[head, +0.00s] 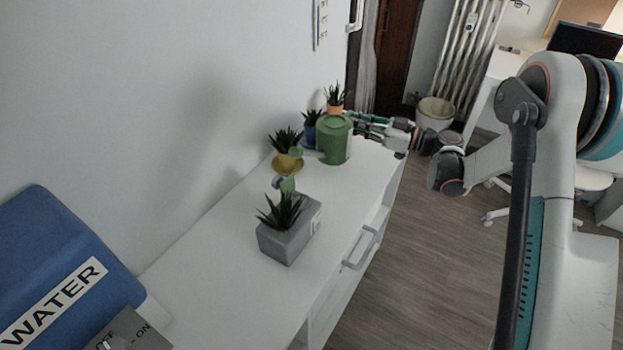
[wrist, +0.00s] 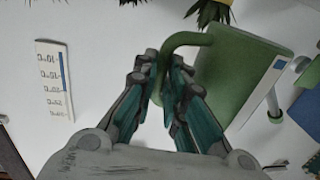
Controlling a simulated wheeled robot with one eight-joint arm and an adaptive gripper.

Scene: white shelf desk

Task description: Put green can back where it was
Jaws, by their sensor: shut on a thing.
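The green can (head: 334,143), a watering can, is at the far end of the white desk, close to the potted plants. In the wrist view the can (wrist: 243,72) lies to the right of the fingers, its curved handle (wrist: 185,39) reaching between them. My gripper (head: 362,126) is at the can's right side in the head view. In the wrist view my gripper (wrist: 166,72) is shut on the handle. I cannot tell whether the can's base touches the desk top.
Small plants in an orange pot (head: 335,109), a blue pot (head: 310,136) and a yellow pot (head: 287,163) crowd the can. A grey block planter (head: 285,244) stands nearer on the desk (head: 229,263). A blue WATER container (head: 60,255) is at left. The near desk top has bare room.

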